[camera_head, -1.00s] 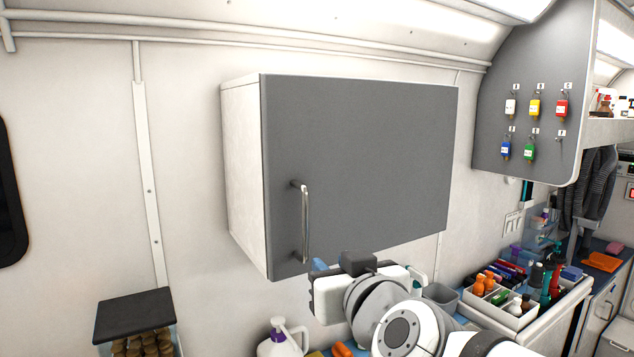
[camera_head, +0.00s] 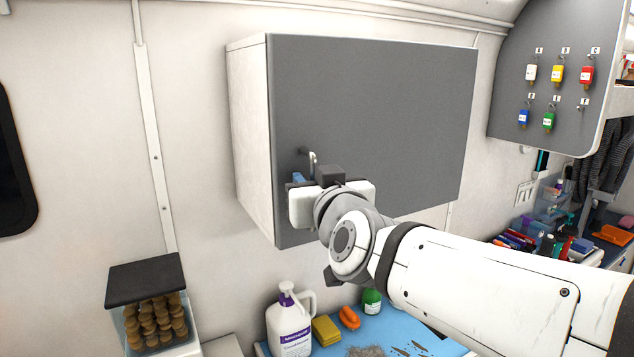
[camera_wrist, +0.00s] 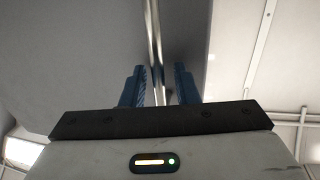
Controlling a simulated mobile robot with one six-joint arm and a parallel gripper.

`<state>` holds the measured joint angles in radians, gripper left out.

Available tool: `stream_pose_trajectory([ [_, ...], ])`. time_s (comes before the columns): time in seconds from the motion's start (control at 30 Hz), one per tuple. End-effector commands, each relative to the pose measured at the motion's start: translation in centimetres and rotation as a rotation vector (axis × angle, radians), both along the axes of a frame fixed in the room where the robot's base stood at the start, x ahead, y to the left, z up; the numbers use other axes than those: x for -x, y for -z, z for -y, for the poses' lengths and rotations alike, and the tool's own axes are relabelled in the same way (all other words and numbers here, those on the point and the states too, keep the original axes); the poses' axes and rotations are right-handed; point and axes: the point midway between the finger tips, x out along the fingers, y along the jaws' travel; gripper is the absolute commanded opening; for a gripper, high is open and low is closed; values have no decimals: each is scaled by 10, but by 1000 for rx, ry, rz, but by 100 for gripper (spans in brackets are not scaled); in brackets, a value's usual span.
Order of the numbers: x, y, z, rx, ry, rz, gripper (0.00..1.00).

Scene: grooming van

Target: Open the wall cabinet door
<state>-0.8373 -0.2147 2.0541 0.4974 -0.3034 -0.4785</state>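The wall cabinet has a grey door (camera_head: 380,110) that is closed against the white body (camera_head: 250,140). A vertical metal bar handle (camera_head: 313,160) is near the door's left edge; its lower part is hidden behind my gripper in the head view. In the wrist view the handle (camera_wrist: 154,50) runs down between the two blue fingers of my gripper (camera_wrist: 158,85). The fingers are apart, with a visible gap beside the handle. In the head view my gripper (camera_head: 308,178) is in front of the door's lower left, its fingertips mostly hidden.
Below the cabinet, a white pump jug (camera_head: 290,325), a yellow sponge (camera_head: 326,330), an orange item (camera_head: 349,317) and a green bottle (camera_head: 372,301) stand on the blue counter (camera_head: 400,335). A dark-lidded clear bin (camera_head: 147,280) is at left. Key tags (camera_head: 557,73) hang at right.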

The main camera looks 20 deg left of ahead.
Motion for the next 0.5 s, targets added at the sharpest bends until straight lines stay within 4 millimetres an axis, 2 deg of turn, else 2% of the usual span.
stream_pose_trajectory([
  [0.2,0,0,0,0,0,0,27],
  [0.5,0,0,0,0,-1,0,2],
])
